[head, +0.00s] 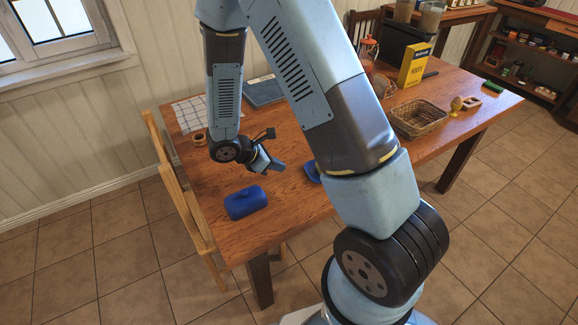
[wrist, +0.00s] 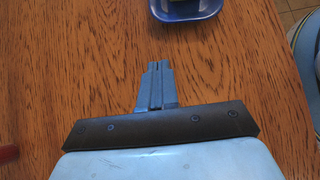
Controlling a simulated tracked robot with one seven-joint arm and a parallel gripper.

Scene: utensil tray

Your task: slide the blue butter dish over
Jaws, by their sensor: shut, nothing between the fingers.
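A blue lidded-looking block with a small knob (head: 246,203), like a butter dish or its cover, sits on the table near the front left corner. A second blue piece (head: 312,173) lies to the right, mostly hidden behind my arm. The wrist view shows a blue dish with a rim (wrist: 186,14) at the top edge, cut off by the frame, with something greyish in it; it appears to be that second piece. My gripper (head: 279,165) is shut and empty, low over the table between the two. In the wrist view its fingertips (wrist: 158,66) are together, short of the dish.
A wooden chair (head: 180,195) stands against the left table edge. A checked cloth (head: 197,112), a wooden ring (head: 199,138) and a grey book (head: 265,92) are at the back left. A wicker basket (head: 420,118) and yellow box (head: 414,65) are right. Bare table surrounds my gripper.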

